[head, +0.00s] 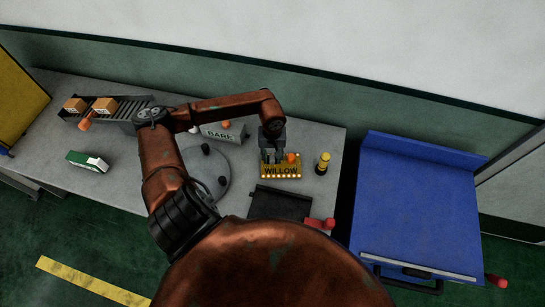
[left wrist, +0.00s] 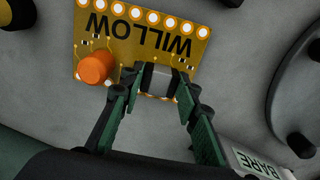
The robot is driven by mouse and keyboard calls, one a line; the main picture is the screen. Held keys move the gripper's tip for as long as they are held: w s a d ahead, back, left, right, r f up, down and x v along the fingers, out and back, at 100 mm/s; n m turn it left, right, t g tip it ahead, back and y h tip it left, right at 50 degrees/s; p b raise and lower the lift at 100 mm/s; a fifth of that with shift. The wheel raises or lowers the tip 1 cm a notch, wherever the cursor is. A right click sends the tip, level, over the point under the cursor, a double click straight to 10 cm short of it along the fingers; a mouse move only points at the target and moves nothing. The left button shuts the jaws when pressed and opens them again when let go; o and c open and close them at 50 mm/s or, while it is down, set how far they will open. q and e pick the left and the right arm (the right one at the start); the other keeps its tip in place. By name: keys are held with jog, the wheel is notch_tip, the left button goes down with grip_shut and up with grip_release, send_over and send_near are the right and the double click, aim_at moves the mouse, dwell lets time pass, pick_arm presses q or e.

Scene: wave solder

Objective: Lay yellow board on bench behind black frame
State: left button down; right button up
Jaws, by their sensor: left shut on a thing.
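The yellow board (head: 281,173), marked WILLOW, is just behind the black frame (head: 278,204) on the grey bench (head: 322,145). It has an orange knob and a row of pale round pads along one edge. My left gripper (head: 274,156) is at the board's rear edge. In the left wrist view its fingers (left wrist: 157,85) are shut on a grey block on the yellow board (left wrist: 145,35). I cannot tell whether the board touches the bench or hangs just above it. My right gripper is not in view.
A yellow-and-black post (head: 323,163) stands right of the board. A BARE-labelled box (head: 223,132) and a round grey plate (head: 205,172) with black knobs are to the left. A green-and-white box (head: 88,161) lies farther left. A blue cart (head: 420,205) stands right of the bench.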

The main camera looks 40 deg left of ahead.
pick_arm(q)
jog(key=shift+f+b, duration=0.5)
dwell(0.4)
jog(key=c, duration=1.4)
grip_release()
jog(key=shift+r, duration=0.1)
notch_tip(320, 180, up, 12)
jog(key=shift+f, duration=0.1)
